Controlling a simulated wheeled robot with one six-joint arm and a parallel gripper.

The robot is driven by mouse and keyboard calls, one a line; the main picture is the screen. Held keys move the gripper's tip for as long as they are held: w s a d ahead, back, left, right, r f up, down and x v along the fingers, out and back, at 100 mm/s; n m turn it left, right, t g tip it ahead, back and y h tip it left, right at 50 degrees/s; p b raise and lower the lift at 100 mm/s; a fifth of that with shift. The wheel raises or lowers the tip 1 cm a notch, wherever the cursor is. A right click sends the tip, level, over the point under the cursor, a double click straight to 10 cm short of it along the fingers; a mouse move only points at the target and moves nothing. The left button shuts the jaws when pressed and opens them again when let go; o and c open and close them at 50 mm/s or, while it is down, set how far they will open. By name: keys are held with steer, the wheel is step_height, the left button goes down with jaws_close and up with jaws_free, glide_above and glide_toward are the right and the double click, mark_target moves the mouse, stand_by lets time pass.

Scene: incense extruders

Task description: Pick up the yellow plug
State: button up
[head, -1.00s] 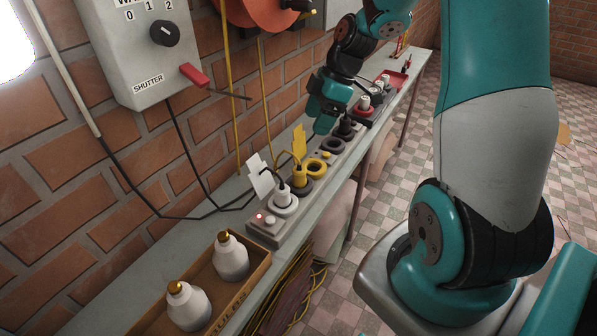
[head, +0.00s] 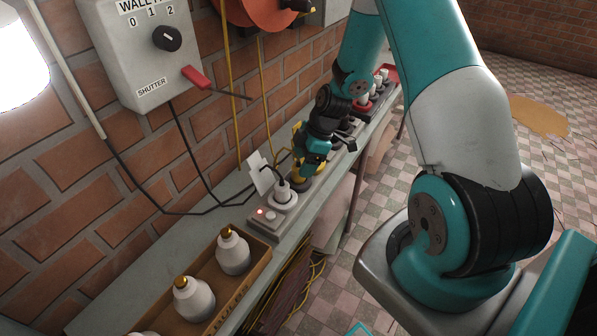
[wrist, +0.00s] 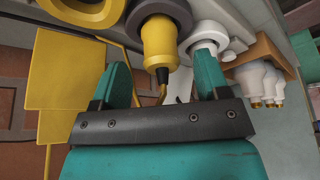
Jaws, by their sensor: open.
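The yellow plug (wrist: 160,45) stands in a dark grey ring socket (wrist: 165,8) on the power strip, its thin yellow cable running from its dark end. In the head view the yellow plug (head: 298,170) is partly hidden by my gripper (head: 312,158). In the wrist view my gripper (wrist: 161,78) is open, with one teal finger to each side and the plug just beyond and between the tips. The right finger overlaps the neighbouring white plug (wrist: 207,40) in the picture; I cannot tell if they touch.
A white tag (head: 259,172) stands by the white plug. A yellow tag (wrist: 75,88) and an empty yellow socket (wrist: 80,10) lie to the left in the wrist view. A wooden tray (head: 255,268) with white bottles is nearer. The brick wall (head: 120,140) runs close behind.

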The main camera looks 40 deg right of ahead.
steer(key=shift+p+x, duration=0.35)
steer(key=shift+x, duration=1.4)
steer(key=c, duration=1)
